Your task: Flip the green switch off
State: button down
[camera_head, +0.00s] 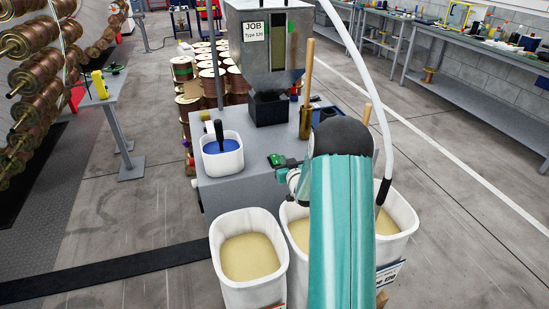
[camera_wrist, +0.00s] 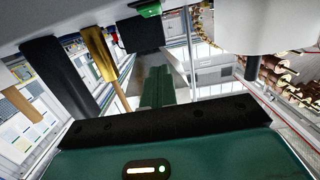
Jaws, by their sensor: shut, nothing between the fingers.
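The green switch (camera_head: 277,160) sits on top of the grey machine table, in front of the black chute. It also shows as a small green block at the top edge of the wrist view (camera_wrist: 148,9), where the scene appears upside down. Whether it is on or off is too small to tell. My gripper (camera_head: 284,174) is close to the switch on its near side, partly hidden behind my teal arm. In the wrist view my gripper's dark green fingers (camera_wrist: 158,72) are together and empty, apart from the switch in the picture. I cannot tell whether they touch it.
A white tub of blue material (camera_head: 222,150) with a black-handled scoop stands left of the switch. The grey hopper (camera_head: 264,45) and black chute (camera_head: 269,108) rise behind it. A brass holder with a wooden handle (camera_head: 307,90) stands right. White bins (camera_head: 225,255) of tan granules stand in front.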

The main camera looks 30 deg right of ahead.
send_over(275, 160)
jog(key=s, duration=0.2)
jog(key=shift+w+a+f, duration=0.15)
jog(key=shift+a+f, duration=0.15)
jog(key=shift+f, duration=0.2)
jog(key=f, duration=0.2)
jog(key=w+f, duration=0.1)
jog(key=shift+w+d, duration=0.1)
jog(key=shift+d, duration=0.15)
jog(key=shift+f, duration=0.45)
jog(key=shift+w, duration=0.1)
jog(key=shift+w+f+g, duration=0.1)
jog(key=shift+f+g, duration=0.2)
jog(key=shift+g, duration=0.2)
